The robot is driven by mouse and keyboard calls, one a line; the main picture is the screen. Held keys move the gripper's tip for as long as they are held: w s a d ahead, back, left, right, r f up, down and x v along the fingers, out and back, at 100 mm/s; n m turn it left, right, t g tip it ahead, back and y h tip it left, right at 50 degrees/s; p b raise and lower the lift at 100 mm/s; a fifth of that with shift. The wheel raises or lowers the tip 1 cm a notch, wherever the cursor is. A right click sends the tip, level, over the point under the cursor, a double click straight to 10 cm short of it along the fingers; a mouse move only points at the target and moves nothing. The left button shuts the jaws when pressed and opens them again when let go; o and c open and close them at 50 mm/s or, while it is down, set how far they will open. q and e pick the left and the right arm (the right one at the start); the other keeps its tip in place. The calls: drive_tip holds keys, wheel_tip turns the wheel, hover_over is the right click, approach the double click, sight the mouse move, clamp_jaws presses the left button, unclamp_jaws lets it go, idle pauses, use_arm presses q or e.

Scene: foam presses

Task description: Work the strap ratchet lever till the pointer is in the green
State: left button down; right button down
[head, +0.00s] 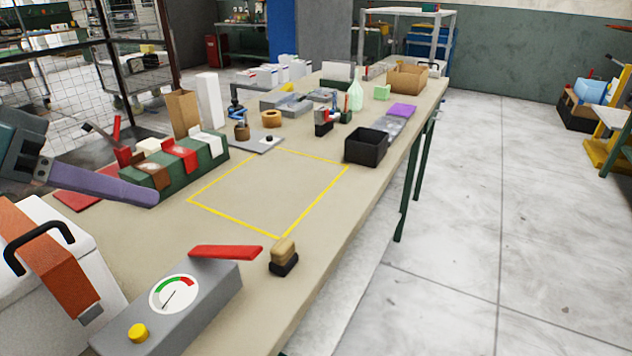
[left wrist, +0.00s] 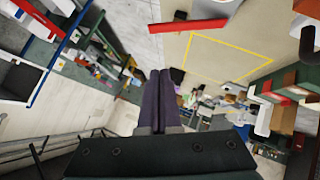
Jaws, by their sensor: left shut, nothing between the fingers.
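The grey ratchet housing (head: 205,318) sits at the near edge of the bench. Its red lever (head: 225,252) lies nearly flat along the top and also shows in the left wrist view (left wrist: 187,26). The round gauge (head: 174,294) has a green arc at upper left and a red part at right. Its pointer aims to the lower left, outside the green. An orange strap (head: 42,257) runs over a white case (head: 85,258). My left gripper (head: 155,198) is shut and empty, behind and left of the lever, apart from it. My right gripper is out of view.
A yellow knob (head: 138,333) is on the housing. A wood-topped black block (head: 284,258) stands right of the lever. A green rack (head: 178,172) with red and white pieces is close behind my left gripper. The yellow-taped square (head: 270,194) is clear.

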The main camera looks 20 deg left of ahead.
use_arm(q)
hover_over(250, 247)
drive_tip(key=s+a, duration=0.3)
drive_tip(key=a, duration=0.1)
wheel_tip(250, 247, down, 6)
drive_tip(key=f, duration=0.1)
drive_tip(key=d+f, duration=0.2)
drive_tip(key=f, duration=0.1)
drive_tip(key=shift+w+d, duration=0.2)
drive_tip(key=shift+w, duration=0.05)
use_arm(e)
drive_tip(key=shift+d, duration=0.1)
use_arm(q)
drive_tip(key=shift+d, duration=0.1)
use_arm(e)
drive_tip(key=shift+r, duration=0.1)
